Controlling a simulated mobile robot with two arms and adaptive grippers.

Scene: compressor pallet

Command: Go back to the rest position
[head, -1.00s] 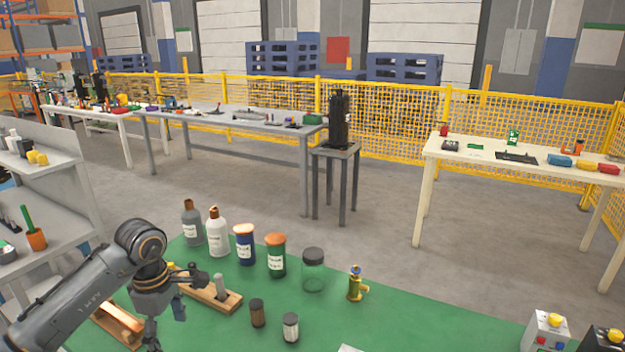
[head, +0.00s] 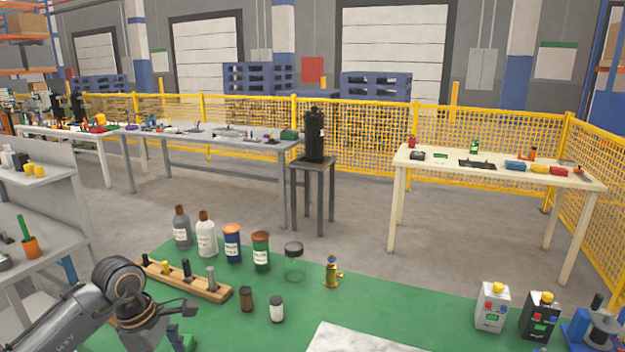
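My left arm comes in from the lower left in the head view. Its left gripper (head: 172,338) hangs at the bottom edge, partly cut off, and I cannot tell whether its fingers are open or shut. It is in front of a wooden peg rack (head: 200,287) that stands on the green mat (head: 385,300). The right gripper is not in view.
Button boxes (head: 492,308) stand at the right. A pale slab (head: 365,340) is in front.

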